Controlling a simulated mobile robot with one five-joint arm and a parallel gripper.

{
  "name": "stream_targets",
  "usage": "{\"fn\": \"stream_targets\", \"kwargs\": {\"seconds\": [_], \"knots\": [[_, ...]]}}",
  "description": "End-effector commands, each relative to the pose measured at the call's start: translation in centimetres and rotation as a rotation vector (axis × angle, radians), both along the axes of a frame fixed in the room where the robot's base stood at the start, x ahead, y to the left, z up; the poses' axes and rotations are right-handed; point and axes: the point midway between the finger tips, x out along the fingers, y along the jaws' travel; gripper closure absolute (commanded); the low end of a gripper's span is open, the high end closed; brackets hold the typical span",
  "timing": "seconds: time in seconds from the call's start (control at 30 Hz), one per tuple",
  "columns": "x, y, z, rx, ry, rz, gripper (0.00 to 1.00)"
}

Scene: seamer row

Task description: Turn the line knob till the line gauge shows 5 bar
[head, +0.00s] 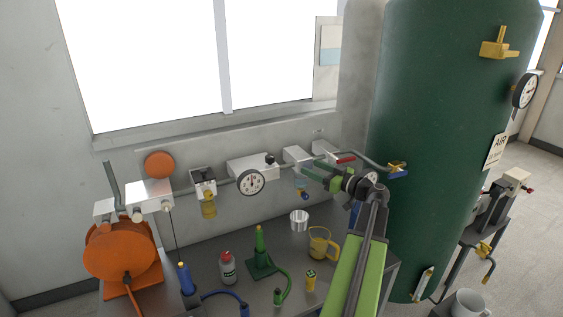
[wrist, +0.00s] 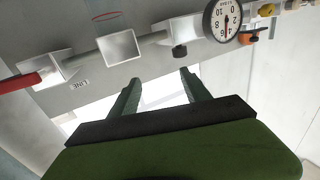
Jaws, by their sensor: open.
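The line gauge (head: 251,182) is a round white dial with a black rim on the wall pipe; it also shows upside down in the wrist view (wrist: 222,18). Its red needle points near the 6 there; the exact reading is too small to tell. The black knob (head: 270,158) sits on the white regulator box beside the gauge and shows as a dark stub in the wrist view (wrist: 180,51). My gripper (head: 320,172) is right of the knob in the head view. In the wrist view my gripper (wrist: 160,82) has its fingers spread, empty, apart from the knob.
A red-handled valve (head: 345,159) sits on the pipe to the right. A LINE label (wrist: 80,85) shows in the wrist view. The bench below holds a yellow jug (head: 320,243), a metal cup (head: 299,220) and bottles. A large green tank (head: 450,130) stands right.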

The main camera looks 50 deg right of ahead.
Motion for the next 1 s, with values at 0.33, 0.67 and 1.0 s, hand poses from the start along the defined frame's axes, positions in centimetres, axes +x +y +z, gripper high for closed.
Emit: {"fn": "stream_targets", "kwargs": {"seconds": [0.33, 0.67, 1.0], "knots": [[-1.0, 7.6, 0.1, 0.0, 0.0, -0.149, 0.45], [2.4, 7.1, 0.1, 0.0, 0.0, -0.139, 0.45], [11.0, 5.7, 0.1, 0.0, 0.0, -0.139, 0.45]]}}
